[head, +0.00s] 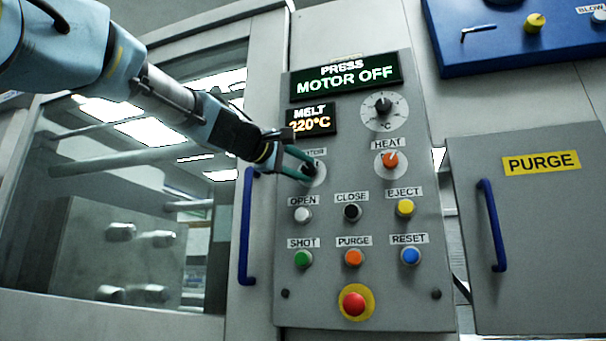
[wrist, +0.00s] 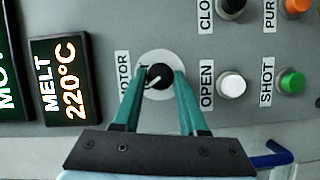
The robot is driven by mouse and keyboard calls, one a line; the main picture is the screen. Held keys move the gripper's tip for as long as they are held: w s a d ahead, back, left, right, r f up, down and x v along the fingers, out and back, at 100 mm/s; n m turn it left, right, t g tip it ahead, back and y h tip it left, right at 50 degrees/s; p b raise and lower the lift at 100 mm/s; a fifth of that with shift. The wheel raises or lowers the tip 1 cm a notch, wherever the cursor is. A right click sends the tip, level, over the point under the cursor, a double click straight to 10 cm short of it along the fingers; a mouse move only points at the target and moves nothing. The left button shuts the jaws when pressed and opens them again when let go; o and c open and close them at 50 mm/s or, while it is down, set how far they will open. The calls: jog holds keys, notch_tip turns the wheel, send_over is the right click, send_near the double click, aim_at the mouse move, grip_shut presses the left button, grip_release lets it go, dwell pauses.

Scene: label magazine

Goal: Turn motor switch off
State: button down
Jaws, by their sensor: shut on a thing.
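The motor switch (wrist: 159,76) is a black rotary knob on a pale round plate, beside the MOTOR label (wrist: 124,84). In the head view the knob is mostly hidden behind my gripper, and its plate (head: 316,176) shows. My gripper (head: 306,170) has teal fingers reaching to the panel. In the wrist view my gripper (wrist: 155,78) has one finger on each side of the knob and is shut on it. The press display (head: 346,79) reads MOTOR OFF in green.
The grey control panel (head: 330,270) carries a heat knob (head: 390,159), a temperature dial (head: 384,105), several push buttons and a red emergency button (head: 354,302). A MELT display (head: 311,121) reads 220°C. Blue handles (head: 246,225) stand out to the left and right (head: 492,225).

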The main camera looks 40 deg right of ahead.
dwell(0.4)
jog(key=shift+c, duration=2.2)
grip_release()
jog(key=s+a+b, duration=0.1)
jog(key=a, duration=0.9)
jog(key=shift+s+a, duration=0.3)
jog(key=shift+s, duration=0.1)
